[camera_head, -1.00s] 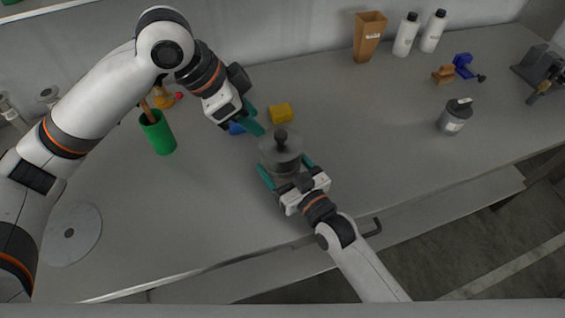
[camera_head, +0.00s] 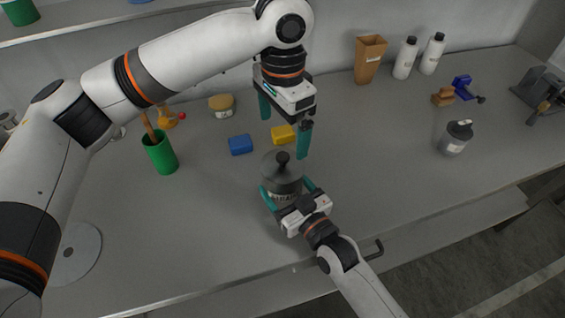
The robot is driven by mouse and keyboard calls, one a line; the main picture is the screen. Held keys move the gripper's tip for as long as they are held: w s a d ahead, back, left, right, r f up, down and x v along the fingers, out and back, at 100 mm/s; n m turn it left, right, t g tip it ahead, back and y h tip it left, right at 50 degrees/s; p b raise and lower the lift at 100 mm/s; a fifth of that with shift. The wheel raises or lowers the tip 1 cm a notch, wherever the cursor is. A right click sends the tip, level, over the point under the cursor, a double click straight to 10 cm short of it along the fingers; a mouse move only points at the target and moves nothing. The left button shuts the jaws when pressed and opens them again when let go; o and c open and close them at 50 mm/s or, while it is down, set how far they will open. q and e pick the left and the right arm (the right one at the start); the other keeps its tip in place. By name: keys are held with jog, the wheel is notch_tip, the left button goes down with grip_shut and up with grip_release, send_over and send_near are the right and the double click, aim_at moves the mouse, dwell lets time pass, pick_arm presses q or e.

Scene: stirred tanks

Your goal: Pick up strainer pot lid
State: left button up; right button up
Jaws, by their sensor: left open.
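The strainer pot (camera_head: 284,194) is a grey pot with a label, upright near the table's front edge. Its dark grey lid (camera_head: 279,173) with a black knob sits on top. My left gripper (camera_head: 284,132) is open and empty, pointing down above and just behind the lid. Its teal fingers are spread and apart from the knob. My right gripper (camera_head: 290,190) comes from the front, with its teal fingers on both sides of the pot's body, seemingly closed on it. The lower part of the pot is partly hidden by the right gripper.
A yellow block (camera_head: 283,134) and a blue block (camera_head: 240,145) lie behind the pot. A green cup (camera_head: 160,155) with wooden tools stands left.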

pick_arm(q)
jog(key=f, duration=0.8)
jog(key=shift+s+a+f, duration=0.1)
jog(key=shift+a+f, duration=0.15)
jog(key=shift+f, duration=0.1)
jog(key=c, duration=0.9)
jog(key=shift+r, duration=5.05)
notch_tip(320, 180, up, 5)
send_over(280, 156)
pick_arm(e)
jog(key=o, duration=1)
jog(key=shift+o, duration=0.2)
